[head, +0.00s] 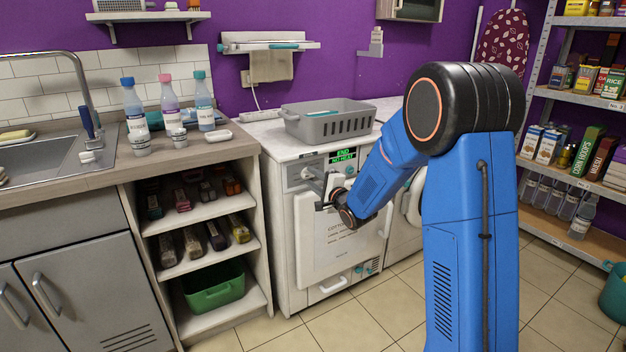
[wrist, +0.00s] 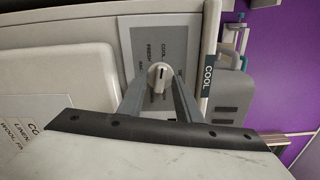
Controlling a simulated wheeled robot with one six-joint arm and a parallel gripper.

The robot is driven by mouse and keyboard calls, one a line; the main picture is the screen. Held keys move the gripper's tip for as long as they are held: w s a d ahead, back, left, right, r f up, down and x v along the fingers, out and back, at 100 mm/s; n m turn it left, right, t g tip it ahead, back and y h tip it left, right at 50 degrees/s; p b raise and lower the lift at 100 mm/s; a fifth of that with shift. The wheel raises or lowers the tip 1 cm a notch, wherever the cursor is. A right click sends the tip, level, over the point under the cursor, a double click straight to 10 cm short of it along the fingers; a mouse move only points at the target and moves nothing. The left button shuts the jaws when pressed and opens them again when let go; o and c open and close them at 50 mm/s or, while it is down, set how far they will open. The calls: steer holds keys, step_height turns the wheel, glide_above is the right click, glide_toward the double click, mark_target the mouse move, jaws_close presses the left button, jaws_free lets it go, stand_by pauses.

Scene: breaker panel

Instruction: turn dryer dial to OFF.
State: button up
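The dryer (head: 318,235) is the white machine under the worktop, with a square door. Its dial is a round, pale knob (head: 306,173) at the upper left of the front. In the wrist view the dial (wrist: 158,75) has a dark pointer mark and sits on a grey label plate (wrist: 160,45) with small printed words, partly covered. My gripper (head: 321,188) is in front of the dial. In the wrist view its two fingers (wrist: 158,85) are apart, one on each side of the knob, with a small gap showing. I cannot read an OFF mark.
A lit green display (head: 343,156) is right of the dial; its words are hard to read. A "COOL" tag (wrist: 208,75) shows in the wrist view. A grey basket (head: 328,122) stands on top. Open shelves (head: 205,211) adjoin on the left.

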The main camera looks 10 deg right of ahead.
jaws_close()
steer(key=shift+n, duration=0.3)
